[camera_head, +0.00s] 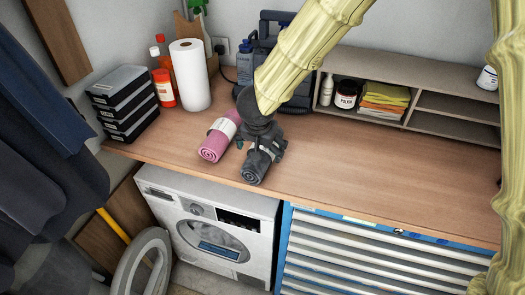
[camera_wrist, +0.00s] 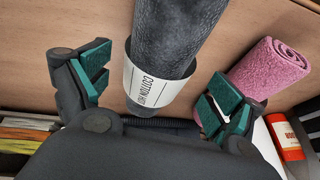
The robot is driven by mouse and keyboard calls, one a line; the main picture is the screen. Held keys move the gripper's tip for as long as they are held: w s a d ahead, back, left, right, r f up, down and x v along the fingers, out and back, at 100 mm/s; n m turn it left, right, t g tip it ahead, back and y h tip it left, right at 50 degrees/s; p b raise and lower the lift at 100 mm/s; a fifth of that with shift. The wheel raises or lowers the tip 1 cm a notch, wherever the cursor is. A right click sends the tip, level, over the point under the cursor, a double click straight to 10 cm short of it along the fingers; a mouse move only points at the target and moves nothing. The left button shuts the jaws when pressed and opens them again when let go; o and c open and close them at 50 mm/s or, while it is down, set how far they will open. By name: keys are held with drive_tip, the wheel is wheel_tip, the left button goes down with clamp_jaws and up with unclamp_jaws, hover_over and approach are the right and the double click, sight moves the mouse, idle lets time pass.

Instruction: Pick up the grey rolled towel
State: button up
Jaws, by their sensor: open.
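The grey rolled towel (camera_head: 256,166) lies on the wooden worktop near its front edge, its rolled end facing the front. In the wrist view the towel (camera_wrist: 180,35) has a white paper band (camera_wrist: 155,88) with printed lettering. My gripper (camera_head: 260,140) is over the towel from above and hides its rear part. In the wrist view my gripper (camera_wrist: 155,85) is open, with one green-padded finger on each side of the towel and gaps visible between. The right finger is close to a pink rolled towel (camera_wrist: 270,70).
The pink towel (camera_head: 214,142) lies just left of the grey one. A paper towel roll (camera_head: 190,75), red bottles (camera_head: 163,88) and stacked black cases (camera_head: 123,103) stand at the left. A shelf unit (camera_head: 420,119) lines the back right. The worktop (camera_head: 370,180) is clear to the right.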

drive_tip(key=shift+x, duration=1.9)
drive_tip(key=shift+w+d, duration=0.1)
drive_tip(key=shift+d, duration=0.1)
drive_tip(key=c, duration=1.2)
